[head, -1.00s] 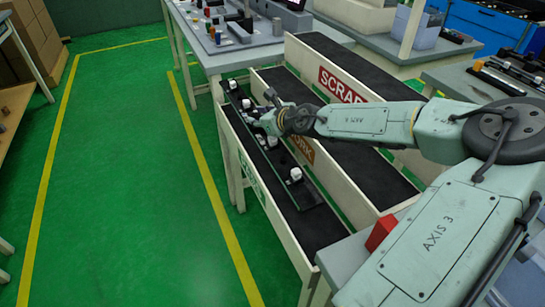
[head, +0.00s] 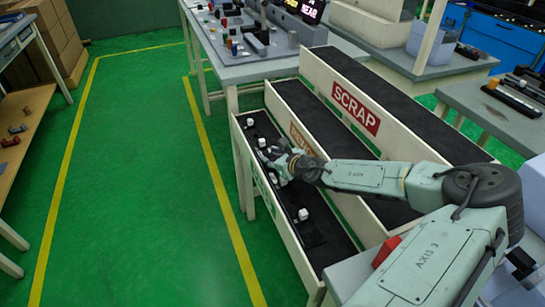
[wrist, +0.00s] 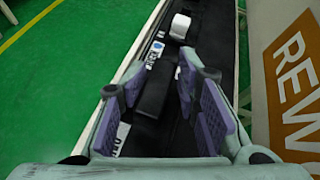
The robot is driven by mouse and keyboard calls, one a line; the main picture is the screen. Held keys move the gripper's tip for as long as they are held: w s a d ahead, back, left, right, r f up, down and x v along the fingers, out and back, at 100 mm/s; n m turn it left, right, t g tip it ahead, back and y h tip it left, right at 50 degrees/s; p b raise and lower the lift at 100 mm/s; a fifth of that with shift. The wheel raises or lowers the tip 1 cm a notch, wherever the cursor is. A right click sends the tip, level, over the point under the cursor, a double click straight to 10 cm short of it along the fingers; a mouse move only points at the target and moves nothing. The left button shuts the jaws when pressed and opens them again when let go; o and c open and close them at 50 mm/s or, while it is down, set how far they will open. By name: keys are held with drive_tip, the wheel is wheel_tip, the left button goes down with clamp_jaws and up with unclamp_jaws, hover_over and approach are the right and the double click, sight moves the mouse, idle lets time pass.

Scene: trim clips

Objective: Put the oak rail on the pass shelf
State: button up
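No wood look shows on the rail. My gripper (head: 274,164) is low over the rail's middle. In the wrist view my gripper (wrist: 170,92) has its purple finger pads spread apart. A dark block (wrist: 156,86) stands between them, with a gap to the right pad. A white clip (wrist: 180,26) and white printed labels show beyond. Contact of the left pad with the block is unclear.
The rework shelf (wrist: 288,85) adjoins on the right, and the shelf marked SCRAP (head: 356,108) is beyond it. A grey bench (head: 235,72) with small parts stands behind. A red block (head: 385,251) sits near my arm. Green floor at left is clear.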

drive_tip(key=o, duration=0.5)
drive_tip(key=shift+c, duration=0.2)
drive_tip(key=b+v, duration=0.4)
drive_tip(key=v, duration=0.8)
drive_tip(key=shift+r, duration=0.1)
